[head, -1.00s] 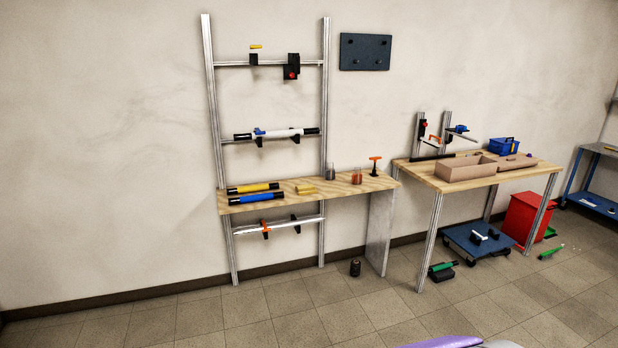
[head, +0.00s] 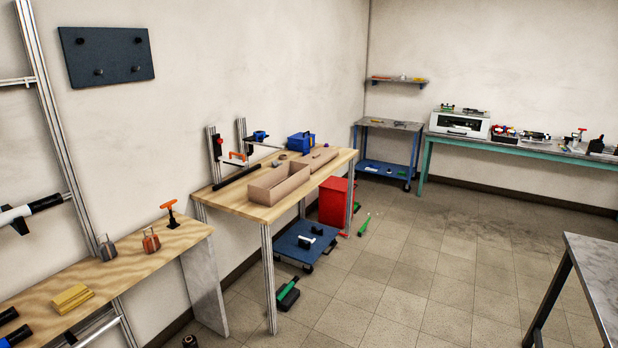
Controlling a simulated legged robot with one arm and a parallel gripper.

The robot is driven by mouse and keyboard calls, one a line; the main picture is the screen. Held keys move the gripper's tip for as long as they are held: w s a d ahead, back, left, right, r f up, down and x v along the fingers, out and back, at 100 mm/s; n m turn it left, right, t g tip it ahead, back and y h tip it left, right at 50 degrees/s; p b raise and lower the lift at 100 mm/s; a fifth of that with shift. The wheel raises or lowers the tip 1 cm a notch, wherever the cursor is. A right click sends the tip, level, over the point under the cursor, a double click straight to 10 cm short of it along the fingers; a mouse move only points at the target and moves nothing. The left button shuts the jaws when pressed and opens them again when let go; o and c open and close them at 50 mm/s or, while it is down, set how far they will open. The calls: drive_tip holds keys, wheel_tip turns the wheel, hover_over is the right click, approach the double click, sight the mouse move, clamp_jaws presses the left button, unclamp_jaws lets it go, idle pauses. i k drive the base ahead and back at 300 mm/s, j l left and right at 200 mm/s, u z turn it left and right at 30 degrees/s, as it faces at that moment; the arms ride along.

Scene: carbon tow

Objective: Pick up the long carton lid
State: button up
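A long brown open carton (head: 262,197) stands on the wooden table in the middle of the head view. A flatter brown piece that looks like the long carton lid (head: 313,163) lies on the same table, just behind and to the right of the carton, partly hidden by it. I cannot tell whether the two touch. My gripper is not in view.
The wooden table (head: 237,205) also bears a blue box (head: 301,142), a dark bar and clamps on posts. Below are a blue dolly (head: 296,238), red bin (head: 334,202) and green tools. A metal-topped table (head: 600,262) stands right. The middle floor is clear.

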sight(319, 157)
drive_tip(key=i+l+z, duration=0.25)
drive_tip(key=i, duration=0.45)
drive_tip(key=i+j+z, duration=0.1)
drive_tip(key=i+z, duration=0.15)
drive_tip(key=i, duration=0.45)
drive_tip(key=i+j, duration=0.1)
drive_tip(key=i, duration=1.85)
drive_tip(key=i+u, duration=0.3)
drive_tip(key=i, duration=0.55)
drive_tip(key=i+u, duration=0.35)
drive_tip(key=i, duration=0.45)
